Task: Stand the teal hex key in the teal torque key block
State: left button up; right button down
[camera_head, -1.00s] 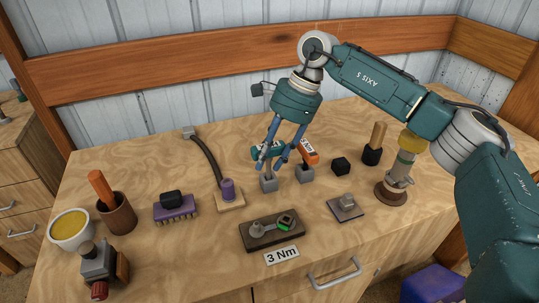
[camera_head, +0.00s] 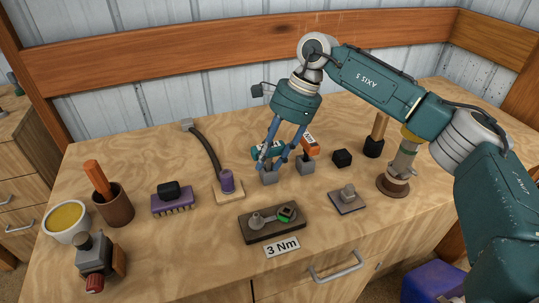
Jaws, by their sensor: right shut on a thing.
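My right gripper (camera_head: 270,165) reaches down from above, its two blue fingers around the teal hex key (camera_head: 268,150). It is shut on the key's teal handle, which shows partly between and behind the fingers. A small grey block (camera_head: 269,179) sits directly under the fingertips. The fingers hide the key's lower part, so I cannot tell whether it stands in the block. An orange key (camera_head: 310,144) with a white label is upright at a second grey block (camera_head: 305,166), just right of the gripper. My left gripper is not in view.
In front lies a dark board (camera_head: 262,235) with a grey tool and a green-ringed socket, near a "3 Nm" label (camera_head: 282,247). A black cube (camera_head: 342,158) and a grey plate with a knob (camera_head: 347,202) are to the right. A purple brush (camera_head: 172,203) and brown cup (camera_head: 115,208) are left.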

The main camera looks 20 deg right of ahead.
jog(key=c, duration=1.2)
grip_release()
jog(key=shift+o, duration=0.2)
jog(key=v, duration=1.2)
